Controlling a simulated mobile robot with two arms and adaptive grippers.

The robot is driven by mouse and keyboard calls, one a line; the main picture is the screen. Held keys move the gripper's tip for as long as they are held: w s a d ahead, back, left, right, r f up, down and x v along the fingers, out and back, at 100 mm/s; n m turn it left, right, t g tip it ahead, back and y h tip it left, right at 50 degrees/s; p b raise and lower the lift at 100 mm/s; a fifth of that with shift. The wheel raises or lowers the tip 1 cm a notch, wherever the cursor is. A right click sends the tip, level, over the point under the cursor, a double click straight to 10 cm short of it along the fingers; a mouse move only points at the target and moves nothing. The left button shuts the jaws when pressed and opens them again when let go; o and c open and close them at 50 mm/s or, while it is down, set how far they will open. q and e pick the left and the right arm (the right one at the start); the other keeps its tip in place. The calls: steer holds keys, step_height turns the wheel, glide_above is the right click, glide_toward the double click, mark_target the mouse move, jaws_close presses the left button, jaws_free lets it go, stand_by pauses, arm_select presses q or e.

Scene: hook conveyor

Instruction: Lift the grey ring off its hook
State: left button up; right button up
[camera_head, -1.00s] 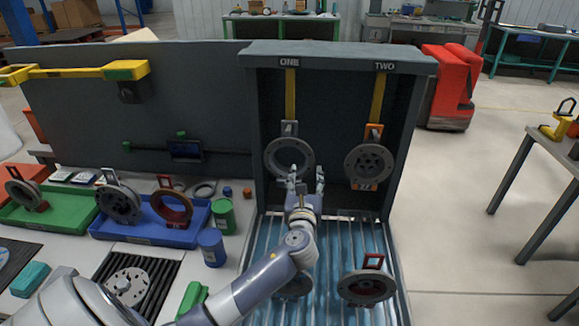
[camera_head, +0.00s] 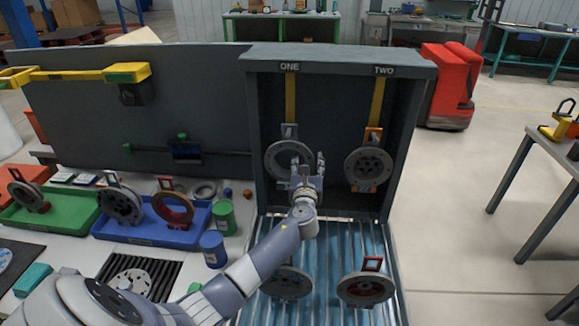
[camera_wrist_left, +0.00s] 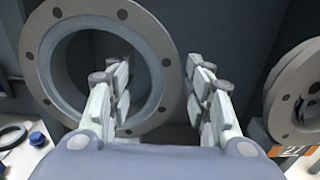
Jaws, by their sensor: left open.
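The grey ring (camera_head: 272,160) hangs from the hook under the yellow strap marked ONE, inside the dark cabinet. It also shows large in the left wrist view (camera_wrist_left: 48,62), with bolt holes around its rim. My left gripper (camera_head: 307,160) is open in front of the ring's right side. In the left wrist view, the left finger of the gripper (camera_wrist_left: 158,85) overlaps the ring's opening and the right finger is outside its right rim. Contact with the ring cannot be told. My right gripper is not in view.
A second flange (camera_head: 367,164) hangs on the right under TWO, with an orange tag. A blue tray (camera_head: 150,232) and a green tray (camera_head: 50,215) with rings stand at left.

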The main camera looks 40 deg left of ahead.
arm_select(q)
jaws_close()
steer(key=shift+r, duration=0.1)
